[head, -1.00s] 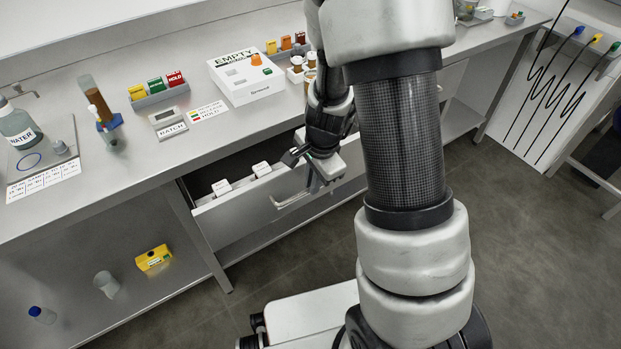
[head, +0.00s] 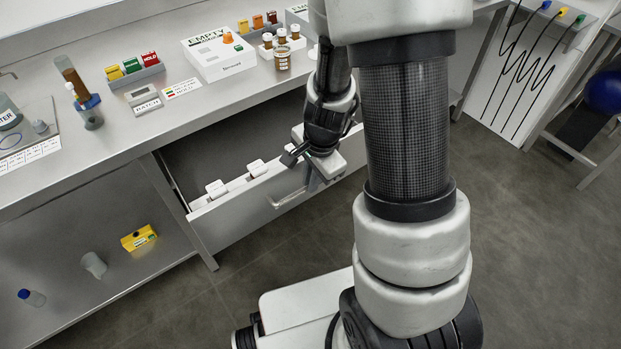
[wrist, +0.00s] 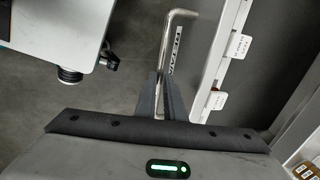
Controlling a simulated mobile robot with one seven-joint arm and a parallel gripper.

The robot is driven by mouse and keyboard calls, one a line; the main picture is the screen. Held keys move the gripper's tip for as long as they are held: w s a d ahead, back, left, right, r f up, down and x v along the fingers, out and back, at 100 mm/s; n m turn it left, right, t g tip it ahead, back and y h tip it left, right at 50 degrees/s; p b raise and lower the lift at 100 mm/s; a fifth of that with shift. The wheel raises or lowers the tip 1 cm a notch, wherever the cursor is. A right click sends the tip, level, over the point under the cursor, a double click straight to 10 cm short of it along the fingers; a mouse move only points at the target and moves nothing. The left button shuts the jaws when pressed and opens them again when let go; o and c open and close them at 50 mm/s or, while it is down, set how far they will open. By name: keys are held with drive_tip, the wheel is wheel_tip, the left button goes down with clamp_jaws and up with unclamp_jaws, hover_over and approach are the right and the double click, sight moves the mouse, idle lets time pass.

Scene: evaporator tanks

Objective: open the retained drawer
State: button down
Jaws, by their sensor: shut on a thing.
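The drawer (head: 262,205) stands pulled out from under the bench, its grey front facing me and its dark inside showing. White cards (head: 216,188) stand inside along the front edge. The drawer handle (head: 284,200), a bent metal bar, sticks out from the front; in the wrist view the handle (wrist: 178,30) runs down between my fingers. My gripper (head: 311,181) is shut on the handle; in the wrist view my gripper (wrist: 164,80) hides part of the bar. A label (wrist: 176,50) on the drawer front is partly hidden and I cannot read it fully.
A lower shelf (head: 75,240) at left holds a yellow box (head: 139,237) and containers. The grey floor (head: 530,240) at right is clear.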

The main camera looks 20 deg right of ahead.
drive_tip(key=c, duration=1.8)
unclamp_jaws()
drive_tip(key=shift+c, duration=0.2)
drive_tip(key=shift+r, duration=0.1)
drive_tip(key=s+r+p, duration=0.3)
drive_tip(key=r+p, duration=0.5)
drive_tip(key=r, duration=0.9)
drive_tip(key=shift+d, duration=0.45)
